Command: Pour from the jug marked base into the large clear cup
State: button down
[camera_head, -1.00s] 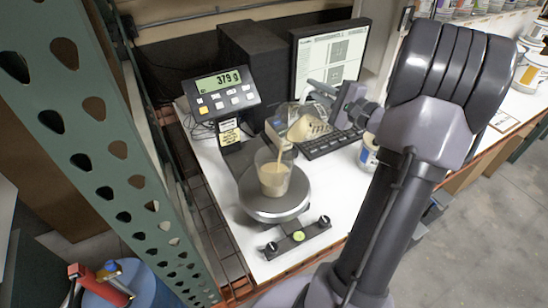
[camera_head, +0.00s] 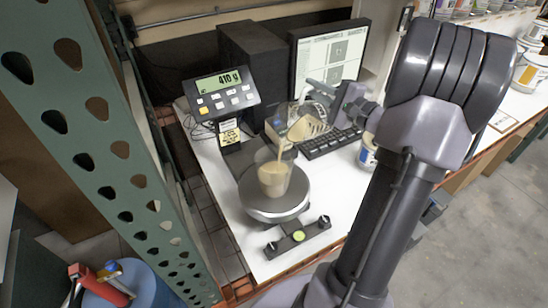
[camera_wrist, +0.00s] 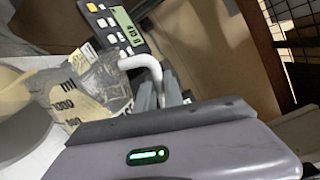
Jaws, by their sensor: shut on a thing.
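The clear jug (camera_head: 308,122) is tilted to the left above the scale, with cream liquid in it. A cream stream runs from its lip down into the large clear cup (camera_head: 273,176), which stands upright on the round scale pan and holds cream liquid in its lower part. My gripper (camera_head: 338,98) is shut on the jug's handle, up and right of the cup. In the wrist view the jug (camera_wrist: 85,95) shows printed volume marks, and its white handle (camera_wrist: 145,68) lies at the gripper's jaws (camera_wrist: 160,95). A "base" mark is not readable.
The scale pan (camera_head: 258,204) sits on the white table, and its display (camera_head: 223,80) reads 410 g. A monitor (camera_head: 328,62) and keyboard (camera_head: 330,140) stand behind. A labelled can (camera_head: 368,152) is at the right. A green perforated upright (camera_head: 95,130) borders the left.

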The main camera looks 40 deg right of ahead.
jog(key=shift+a+r+n+b, duration=0.3)
jog(key=shift+a+r+b, duration=0.05)
jog(key=shift+a, duration=0.25)
dwell(1.6)
